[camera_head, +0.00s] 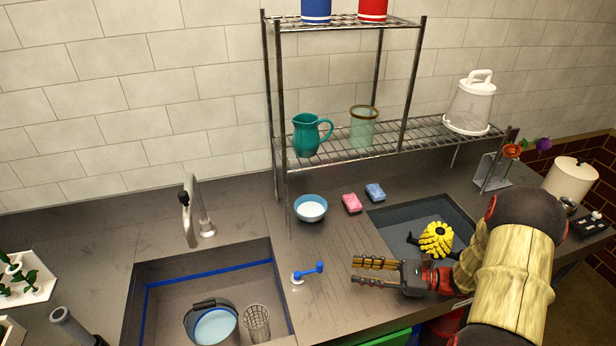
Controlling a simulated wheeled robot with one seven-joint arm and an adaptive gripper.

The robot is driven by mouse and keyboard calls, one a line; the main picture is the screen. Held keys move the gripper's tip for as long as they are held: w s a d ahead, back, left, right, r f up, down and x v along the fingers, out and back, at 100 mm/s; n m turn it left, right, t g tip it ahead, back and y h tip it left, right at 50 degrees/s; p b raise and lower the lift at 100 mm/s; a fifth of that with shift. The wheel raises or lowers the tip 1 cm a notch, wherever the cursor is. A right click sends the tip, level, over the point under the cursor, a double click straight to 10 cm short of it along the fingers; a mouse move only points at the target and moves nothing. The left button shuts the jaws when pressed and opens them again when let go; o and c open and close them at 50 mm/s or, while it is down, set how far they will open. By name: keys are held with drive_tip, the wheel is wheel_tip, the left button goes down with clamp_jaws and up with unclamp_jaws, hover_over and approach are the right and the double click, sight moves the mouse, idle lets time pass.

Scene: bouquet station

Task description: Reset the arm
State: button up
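My gripper (355,271) points left over the counter (341,243), in front of the right-hand basin. Its two fingers are apart, with a narrow gap and nothing visible between them. The fingertips are a little right of a small blue-handled valve (308,272) and appear apart from it. My arm, with yellowish covers, reaches in from the lower right and hides part of the right basin and the counter behind it.
The left sink (165,315) holds a bucket (213,328) and a mesh cup (257,323). A yellow object (437,239) is in the right basin (398,222), near my arm. A bowl (311,208) and two sponges lie behind. A wire rack (405,138) holds a teal pitcher (307,136).

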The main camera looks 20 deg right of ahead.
drive_tip(key=shift+r, duration=0.1)
drive_tip(key=shift+a+r+n+g, duration=0.25)
drive_tip(key=shift+a+n+g, duration=0.05)
drive_tip(key=shift+a+n, duration=0.1)
drive_tip(key=s+a+r+n+g+h, duration=0.75)
drive_tip(key=s+a+r+n, duration=0.2)
drive_tip(key=a+n, duration=0.25)
drive_tip(key=s+d+r+n+t+h, duration=0.1)
drive_tip(key=s+r+n+t+h, duration=0.5)
drive_tip(key=r+n, duration=0.4)
drive_tip(key=s+h, duration=0.1)
drive_tip(key=h, duration=0.1)
drive_tip(key=shift+s+d+r+h, duration=0.15)
drive_tip(key=shift+s+d+h, duration=0.2)
